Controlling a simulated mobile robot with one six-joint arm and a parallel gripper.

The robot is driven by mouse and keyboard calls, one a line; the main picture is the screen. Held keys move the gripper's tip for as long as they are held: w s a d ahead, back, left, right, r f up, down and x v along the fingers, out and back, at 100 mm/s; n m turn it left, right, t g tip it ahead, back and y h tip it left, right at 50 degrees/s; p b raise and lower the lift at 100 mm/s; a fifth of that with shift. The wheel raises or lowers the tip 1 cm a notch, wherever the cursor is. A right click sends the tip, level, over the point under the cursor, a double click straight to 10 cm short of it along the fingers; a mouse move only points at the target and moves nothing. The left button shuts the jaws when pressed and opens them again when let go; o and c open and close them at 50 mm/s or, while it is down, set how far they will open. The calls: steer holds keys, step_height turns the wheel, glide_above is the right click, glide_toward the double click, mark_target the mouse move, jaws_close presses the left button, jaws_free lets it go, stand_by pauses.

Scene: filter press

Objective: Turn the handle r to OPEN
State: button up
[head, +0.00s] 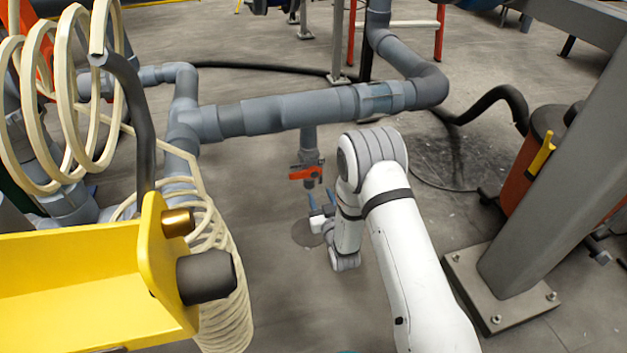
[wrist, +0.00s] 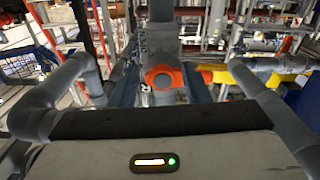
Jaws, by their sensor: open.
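The orange-red handle (head: 305,173) sits on a small grey valve at the lower end of a short vertical pipe (head: 309,140). In the wrist view the handle (wrist: 163,76) is near the middle, seen end-on, with the grey pipe above it. My gripper (head: 321,199) is open and empty, just below and right of the handle in the head view. In the wrist view its blue fingertips stand to the left and right of the handle, with room on both sides. I see no contact.
A thick grey horizontal pipe (head: 290,109) runs above the valve. A yellow bracket (head: 90,285) and coiled cream hose (head: 222,290) stand at the left. A grey post (head: 560,150) and an orange drum (head: 535,160) stand at the right. The floor around my gripper is clear.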

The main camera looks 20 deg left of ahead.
mark_target(302, 176)
steer(key=s+a+r+m+p, duration=0.2)
steer(key=a+r+m+p, duration=0.15)
steer(key=m, duration=1.45)
steer(key=shift+m, duration=0.4)
steer(key=b+x, duration=0.3)
steer(key=x, duration=0.3)
steer(key=shift+w+a, duration=0.2)
steer(key=shift+w+a+r, duration=0.2)
steer(key=shift+w, duration=0.15)
